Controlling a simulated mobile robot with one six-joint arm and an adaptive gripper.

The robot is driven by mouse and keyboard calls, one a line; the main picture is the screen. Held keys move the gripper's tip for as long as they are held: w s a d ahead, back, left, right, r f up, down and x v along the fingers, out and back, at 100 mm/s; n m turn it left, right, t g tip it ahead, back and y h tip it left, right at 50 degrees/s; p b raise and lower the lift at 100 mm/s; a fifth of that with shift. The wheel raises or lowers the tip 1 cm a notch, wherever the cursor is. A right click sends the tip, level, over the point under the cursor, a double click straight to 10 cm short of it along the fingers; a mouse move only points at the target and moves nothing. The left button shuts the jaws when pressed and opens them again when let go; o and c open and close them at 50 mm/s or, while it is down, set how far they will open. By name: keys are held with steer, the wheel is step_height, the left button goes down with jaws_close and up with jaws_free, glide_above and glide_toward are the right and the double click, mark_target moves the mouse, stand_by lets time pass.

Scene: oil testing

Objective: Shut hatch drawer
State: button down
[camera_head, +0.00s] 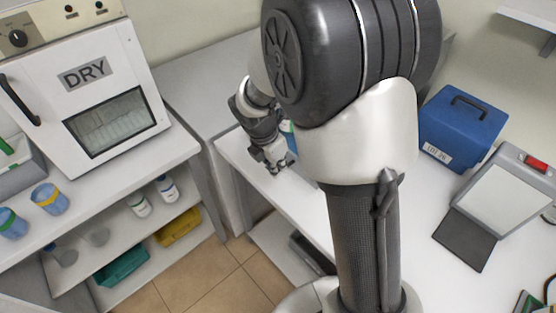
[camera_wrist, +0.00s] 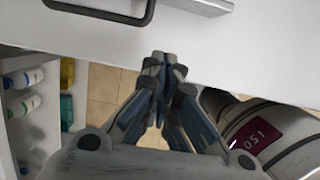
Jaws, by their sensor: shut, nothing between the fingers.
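I cannot clearly make out the hatch drawer in either view. In the wrist view a white surface (camera_wrist: 220,45) spans the top, with a black loop handle (camera_wrist: 100,12) and a grey metal bar (camera_wrist: 205,5) at the upper edge. I cannot tell whether these belong to the drawer. My gripper (camera_wrist: 163,60) is shut and empty, its fingertips overlapping the near edge of the white surface; contact cannot be told. In the head view my gripper (camera_head: 277,167) is over the left corner of the white table, with my arm hiding much behind it.
A DRY oven (camera_head: 85,120) stands on the left bench, above shelves with bottles (camera_head: 138,204) and green and yellow trays (camera_head: 178,228). A blue box (camera_head: 462,128) and a grey device (camera_head: 505,200) sit on the right table. Tiled floor (camera_head: 215,280) lies between.

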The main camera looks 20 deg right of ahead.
steer(key=b+x, duration=0.3)
steer(key=x, duration=0.6)
steer(key=shift+d, duration=0.15)
steer(key=shift+w+d+r+b, duration=0.1)
steer(key=shift+w+d+b, duration=0.15)
steer(key=shift+d, duration=0.3)
steer(key=shift+w+d+r+b, duration=0.15)
steer(key=shift+w+d, duration=0.15)
steer(key=shift+d, duration=0.3)
steer(key=shift+w+d, duration=0.2)
steer(key=shift+d, duration=0.3)
steer(key=shift+w+d+r+p, duration=0.2)
steer(key=shift+d+p, duration=0.2)
steer(key=shift+d, duration=0.15)
steer(key=w+d+p, duration=0.2)
steer(key=d+p, duration=0.1)
steer(key=d, duration=0.3)
steer(key=w+d+p, duration=0.3)
steer(key=d+p, duration=0.1)
steer(key=d, duration=0.3)
steer(key=w+d+p, duration=0.3)
steer(key=d, duration=0.4)
steer(key=shift+w+d+f, duration=0.1)
steer(key=shift+w, duration=0.05)
